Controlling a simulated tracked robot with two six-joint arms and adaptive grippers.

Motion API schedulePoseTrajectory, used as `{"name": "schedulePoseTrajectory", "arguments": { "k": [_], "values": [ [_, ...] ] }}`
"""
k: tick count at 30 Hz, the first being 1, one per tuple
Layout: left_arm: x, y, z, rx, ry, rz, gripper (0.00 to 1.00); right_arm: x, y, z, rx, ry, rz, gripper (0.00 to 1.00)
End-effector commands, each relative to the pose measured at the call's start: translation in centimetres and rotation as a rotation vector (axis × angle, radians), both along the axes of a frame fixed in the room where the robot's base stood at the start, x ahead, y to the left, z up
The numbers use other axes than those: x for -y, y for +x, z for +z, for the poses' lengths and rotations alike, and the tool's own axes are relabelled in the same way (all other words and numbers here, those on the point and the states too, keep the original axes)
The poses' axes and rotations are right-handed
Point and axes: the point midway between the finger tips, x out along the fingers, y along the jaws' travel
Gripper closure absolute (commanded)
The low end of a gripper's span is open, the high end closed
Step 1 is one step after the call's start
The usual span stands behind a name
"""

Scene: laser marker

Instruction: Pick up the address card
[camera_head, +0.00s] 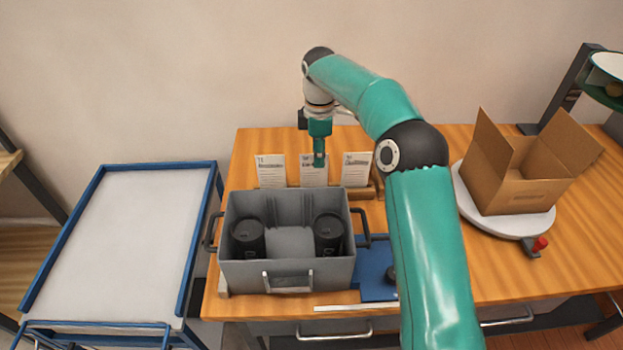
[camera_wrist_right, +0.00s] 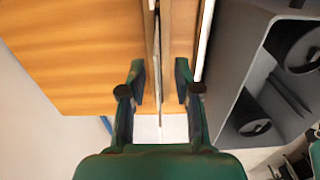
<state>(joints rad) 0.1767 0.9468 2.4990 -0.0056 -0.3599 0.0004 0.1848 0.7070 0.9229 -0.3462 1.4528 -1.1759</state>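Three white printed cards stand upright in a row in a wooden holder (camera_head: 366,193) at the back of the table: a left card (camera_head: 271,171), a middle card (camera_head: 314,174) and a right card (camera_head: 356,169). The print is too small to tell which is the address card. My right gripper (camera_head: 319,160) points down at the middle card and hides part of it. In the right wrist view my right gripper (camera_wrist_right: 159,85) is open, with a thin upright edge (camera_wrist_right: 157,60), apparently a card, between its separated fingers. My left gripper is not in view.
A grey bin (camera_head: 288,272) with two black cups (camera_head: 248,236) stands just in front of the cards. An open cardboard box (camera_head: 515,180) sits on a round white plate (camera_head: 505,217) at the right. A blue-framed cart (camera_head: 125,240) stands left of the table.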

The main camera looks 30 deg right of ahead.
Motion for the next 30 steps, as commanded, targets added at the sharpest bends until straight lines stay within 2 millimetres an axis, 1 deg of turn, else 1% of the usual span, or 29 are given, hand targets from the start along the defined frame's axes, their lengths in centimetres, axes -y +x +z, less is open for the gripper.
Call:
{"name": "schedulePoseTrajectory", "arguments": {
  "k": [1, 3, 8, 10, 14, 18, 21, 27, 29, 30],
  "values": [
    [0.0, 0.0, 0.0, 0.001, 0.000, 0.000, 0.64, 0.1, -0.1, -0.6, -0.001, 0.000, -0.001, 0.68],
    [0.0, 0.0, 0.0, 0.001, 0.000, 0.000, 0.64, 0.1, -0.1, -1.2, -0.001, 0.000, -0.002, 0.68],
    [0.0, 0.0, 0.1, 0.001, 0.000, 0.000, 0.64, 0.1, 0.0, -1.9, -0.001, 0.001, -0.003, 0.68],
    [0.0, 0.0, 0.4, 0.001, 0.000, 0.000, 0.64, 0.0, 0.2, -2.6, -0.002, 0.000, -0.003, 0.68],
    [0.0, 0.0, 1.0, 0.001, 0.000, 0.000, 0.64, -0.1, 0.6, -4.4, -0.004, 0.001, -0.003, 0.68],
    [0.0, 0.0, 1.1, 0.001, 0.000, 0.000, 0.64, 0.0, 0.6, -6.2, -0.002, 0.001, -0.004, 0.68],
    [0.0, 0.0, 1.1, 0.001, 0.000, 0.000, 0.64, -0.1, 0.6, -6.7, 0.001, 0.001, -0.003, 0.68],
    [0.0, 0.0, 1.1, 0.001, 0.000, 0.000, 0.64, -0.1, 0.6, -6.7, 0.001, 0.000, -0.003, 0.68],
    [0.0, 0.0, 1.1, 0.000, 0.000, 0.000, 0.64, -0.1, 0.6, -6.7, 0.001, 0.000, -0.003, 0.76],
    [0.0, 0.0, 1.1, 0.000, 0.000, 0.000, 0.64, -0.1, 0.6, -6.7, 0.001, 0.000, -0.003, 0.83]
  ]
}}
